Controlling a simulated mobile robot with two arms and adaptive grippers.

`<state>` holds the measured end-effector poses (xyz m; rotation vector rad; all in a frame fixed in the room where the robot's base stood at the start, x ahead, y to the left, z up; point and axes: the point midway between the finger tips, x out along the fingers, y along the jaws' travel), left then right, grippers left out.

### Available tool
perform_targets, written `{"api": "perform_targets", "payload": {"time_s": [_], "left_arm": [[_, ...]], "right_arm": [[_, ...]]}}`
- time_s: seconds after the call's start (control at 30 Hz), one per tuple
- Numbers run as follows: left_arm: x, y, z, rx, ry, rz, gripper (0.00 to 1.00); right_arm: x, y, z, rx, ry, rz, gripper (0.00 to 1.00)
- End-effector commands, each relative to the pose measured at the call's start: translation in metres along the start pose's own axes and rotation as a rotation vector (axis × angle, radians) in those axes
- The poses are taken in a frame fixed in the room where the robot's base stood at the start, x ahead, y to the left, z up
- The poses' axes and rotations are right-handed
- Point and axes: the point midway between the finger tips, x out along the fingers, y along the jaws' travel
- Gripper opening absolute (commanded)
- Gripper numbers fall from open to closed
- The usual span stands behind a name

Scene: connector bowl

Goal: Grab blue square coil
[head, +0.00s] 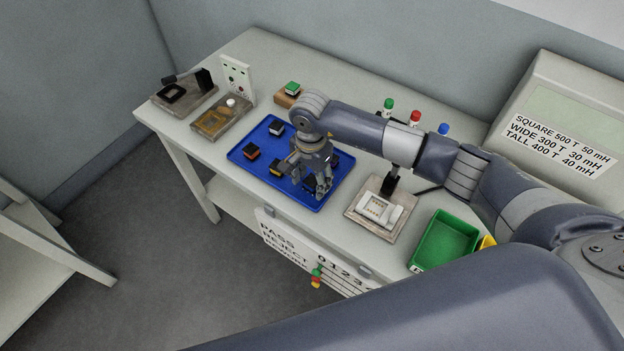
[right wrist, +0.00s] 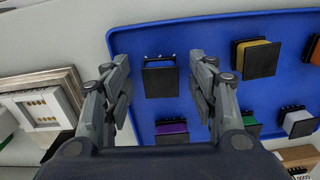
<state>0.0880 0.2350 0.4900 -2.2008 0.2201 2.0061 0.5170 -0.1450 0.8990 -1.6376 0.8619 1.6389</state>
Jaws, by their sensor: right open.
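A square coil with a blue winding (right wrist: 160,79) and black end plates sits on the blue tray (right wrist: 212,30) in the right wrist view. My right gripper (right wrist: 159,70) is open, with one finger on each side of this coil and a visible gap on both sides. Nothing is held. In the head view, my right gripper (head: 311,187) points down over the near right part of the blue tray (head: 322,203), and it hides the blue coil there. My left gripper is not in view.
In the right wrist view, yellow (right wrist: 257,58), purple (right wrist: 172,132), green (right wrist: 250,126) and white (right wrist: 297,122) coils share the tray. A white device on a base (head: 380,210) and a green bin (head: 446,240) stand right of the tray.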

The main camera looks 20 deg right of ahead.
Motion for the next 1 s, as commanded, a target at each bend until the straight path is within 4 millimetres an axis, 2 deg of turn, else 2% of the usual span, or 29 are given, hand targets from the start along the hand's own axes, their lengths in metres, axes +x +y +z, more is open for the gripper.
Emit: {"api": "perform_targets", "payload": {"time_s": [0.23, 0.43, 0.83, 1.0], "left_arm": [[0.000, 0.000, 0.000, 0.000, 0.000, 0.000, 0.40], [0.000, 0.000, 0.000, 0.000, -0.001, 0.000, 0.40], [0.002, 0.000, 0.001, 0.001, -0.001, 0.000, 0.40], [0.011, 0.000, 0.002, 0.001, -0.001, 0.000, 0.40]], "right_arm": [[0.002, -0.001, 0.000, 0.000, 0.001, -0.002, 0.51], [0.001, -0.001, 0.000, 0.000, 0.000, -0.002, 0.06], [0.000, -0.001, 0.000, 0.000, 0.001, -0.003, 0.06], [-0.011, -0.002, -0.001, -0.001, 0.003, -0.006, 0.06]]}}
